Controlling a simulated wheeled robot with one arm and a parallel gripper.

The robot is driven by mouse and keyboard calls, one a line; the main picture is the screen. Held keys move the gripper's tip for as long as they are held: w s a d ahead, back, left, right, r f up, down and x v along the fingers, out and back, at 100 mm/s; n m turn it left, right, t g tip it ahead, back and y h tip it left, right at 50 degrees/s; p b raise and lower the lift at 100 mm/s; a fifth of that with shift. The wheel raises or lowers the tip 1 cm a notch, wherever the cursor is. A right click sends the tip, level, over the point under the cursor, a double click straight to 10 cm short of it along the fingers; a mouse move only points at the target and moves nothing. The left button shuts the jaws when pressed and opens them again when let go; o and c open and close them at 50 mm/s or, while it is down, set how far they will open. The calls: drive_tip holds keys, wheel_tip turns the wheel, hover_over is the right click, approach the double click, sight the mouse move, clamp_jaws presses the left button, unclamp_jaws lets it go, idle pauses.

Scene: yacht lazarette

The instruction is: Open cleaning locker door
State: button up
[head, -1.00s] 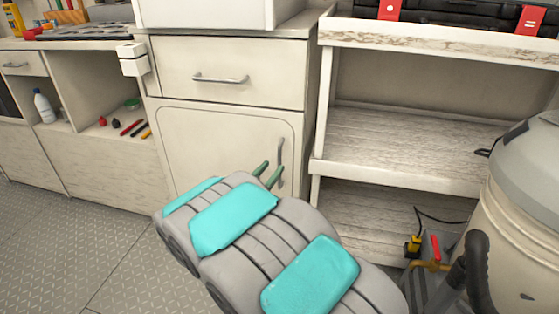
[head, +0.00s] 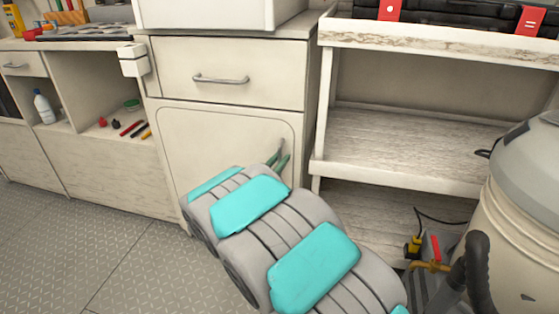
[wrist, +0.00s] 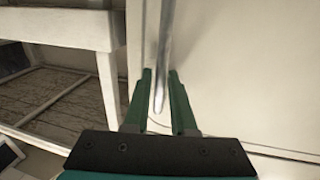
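The cleaning locker door (head: 215,140) is a cream panel with rounded corners below a drawer. It looks closed, and its lower right part is hidden behind my arm. Its vertical metal handle (head: 282,146) is near the right edge. My gripper (head: 278,160) is at the handle, with its green fingers overlapping the handle's lower part. In the wrist view my gripper (wrist: 160,73) has its fingers apart, one on each side of the handle (wrist: 164,50). The handle's lower end shows between the fingers, with small gaps visible.
A drawer with a metal handle (head: 221,79) is above the door. A worn white shelf unit (head: 400,150) stands close on the right. A large vacuum-like canister (head: 525,190) is at far right. The grey floor (head: 110,260) is clear at left.

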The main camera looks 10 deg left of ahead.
clamp_jaws()
idle(1.0)
